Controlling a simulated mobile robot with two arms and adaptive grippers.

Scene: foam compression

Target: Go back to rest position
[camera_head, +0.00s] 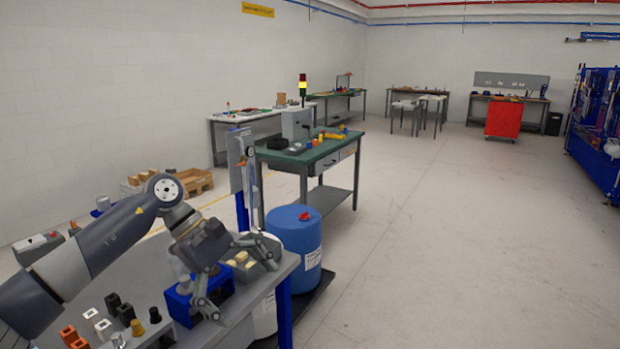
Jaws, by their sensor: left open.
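My left arm comes in from the left, and its gripper (240,288) is open over the right end of the near grey table (262,283). Its fingers are spread, with no object between them that I can make out. A blue fixture (184,309) with a grey cylinder stands on the table just behind and below the fingers, partly hidden by them. A grey tray with pale foam-like pieces (242,257) sits beside it, close to the far finger. I cannot tell whether the finger touches the tray. My right gripper is not in view.
Several small black, orange, white and brass parts (112,302) stand at the table's near left. A blue barrel (298,238) stands just past the table's right edge. A green-topped workbench (318,152) is farther back. The floor on the right is clear.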

